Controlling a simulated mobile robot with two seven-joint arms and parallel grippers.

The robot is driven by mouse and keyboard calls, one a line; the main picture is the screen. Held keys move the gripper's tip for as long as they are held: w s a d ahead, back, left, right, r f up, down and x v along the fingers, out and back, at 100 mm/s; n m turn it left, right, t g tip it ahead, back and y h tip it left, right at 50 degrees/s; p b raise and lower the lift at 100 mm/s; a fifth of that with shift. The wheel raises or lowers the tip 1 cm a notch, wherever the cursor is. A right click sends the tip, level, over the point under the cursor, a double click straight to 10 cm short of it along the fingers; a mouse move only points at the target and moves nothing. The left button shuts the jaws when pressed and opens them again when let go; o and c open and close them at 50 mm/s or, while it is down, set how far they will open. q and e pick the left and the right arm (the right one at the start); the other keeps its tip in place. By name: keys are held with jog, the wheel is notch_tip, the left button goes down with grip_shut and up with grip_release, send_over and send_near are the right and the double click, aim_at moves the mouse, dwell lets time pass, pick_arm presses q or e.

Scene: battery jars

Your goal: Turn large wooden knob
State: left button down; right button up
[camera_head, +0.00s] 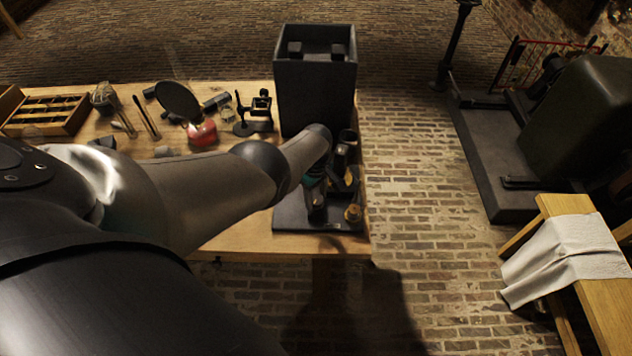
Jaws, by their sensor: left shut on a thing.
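My left arm reaches across the table from the left. Its gripper (345,184) is shut at the black apparatus near the table's right end. A small tan spot shows between the dark fingers and looks like the large wooden knob, mostly hidden by the gripper. A yellow-brown round part (352,212) sits just below the fingers on the same apparatus. The apparatus stands on a dark base plate (290,215). My wrist and forearm hide much of it. My right gripper is out of view.
A tall black open box (316,85) stands right behind the apparatus. A wooden tray (45,115), a round dark disc (179,101) and small tools lie at the table's left and back. Brick floor is free to the right, before a bench with a white cloth (565,255).

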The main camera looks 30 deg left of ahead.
pick_arm(q)
jog(key=shift+c, duration=1.3)
grip_release()
jog(key=shift+r, duration=0.1)
jog(key=shift+r+p, duration=0.65)
jog(key=shift+p, duration=0.05)
notch_tip(320, 180, up, 7)
jog(key=p, duration=0.5)
jog(key=shift+f, duration=0.15)
jog(key=r, duration=0.2)
notch_tip(320, 180, up, 5)
send_over(316, 198)
jog(key=shift+s, duration=0.1)
